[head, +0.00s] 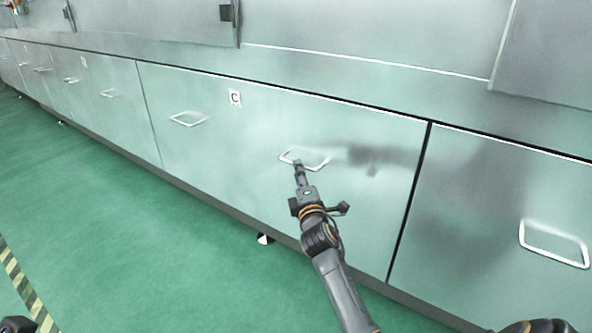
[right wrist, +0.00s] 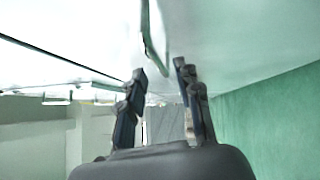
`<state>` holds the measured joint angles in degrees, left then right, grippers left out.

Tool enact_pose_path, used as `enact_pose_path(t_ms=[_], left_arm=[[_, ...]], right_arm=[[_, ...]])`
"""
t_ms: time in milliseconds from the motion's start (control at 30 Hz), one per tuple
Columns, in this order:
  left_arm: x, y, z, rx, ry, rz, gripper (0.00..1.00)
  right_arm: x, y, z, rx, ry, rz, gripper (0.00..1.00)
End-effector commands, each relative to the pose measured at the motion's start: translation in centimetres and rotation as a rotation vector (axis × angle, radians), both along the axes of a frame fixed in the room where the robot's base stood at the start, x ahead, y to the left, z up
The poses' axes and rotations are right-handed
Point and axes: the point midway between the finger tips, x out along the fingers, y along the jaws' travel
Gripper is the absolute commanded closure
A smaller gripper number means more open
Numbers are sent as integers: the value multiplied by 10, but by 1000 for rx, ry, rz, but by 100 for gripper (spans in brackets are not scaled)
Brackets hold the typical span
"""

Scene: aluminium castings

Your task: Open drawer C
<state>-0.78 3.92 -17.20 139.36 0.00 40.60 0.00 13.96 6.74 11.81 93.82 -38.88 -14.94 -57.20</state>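Drawer C (head: 230,140) is a wide brushed-metal front with a white "C" label (head: 235,98); it sits flush with its neighbours, shut. It has a left handle (head: 188,119) and a right handle (head: 318,167), both pale loops. My right gripper (head: 298,164) is at the left end of the right handle, overlapping it in the head view. In the right wrist view its two fingers (right wrist: 160,70) stand apart with the handle (right wrist: 147,45) at the gap between their tips; contact cannot be told. A dark part at the lower left corner may be my left gripper (head: 15,325).
A neighbouring drawer with its own handle (head: 553,244) is on the right, past a dark gap. More drawers (head: 95,92) run away to the left. The green floor (head: 130,250) is clear, with a striped floor line (head: 25,290) at lower left.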

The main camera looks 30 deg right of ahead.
Motion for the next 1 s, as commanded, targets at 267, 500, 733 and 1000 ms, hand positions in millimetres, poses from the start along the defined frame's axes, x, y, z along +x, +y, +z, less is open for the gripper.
enact_pose_path(t_ms=[267,500,733,1000], left_arm=[[-3,-1,5,3,-47,3,60],[-4,-2,8,4,-53,3,60],[-4,-2,8,4,-53,3,60],[-4,-2,8,5,-53,2,60]], right_arm=[[35,-14,4,0,-1,0,66],[41,-16,6,0,0,1,66],[41,-16,6,0,1,1,83],[41,-16,5,0,1,1,100]])
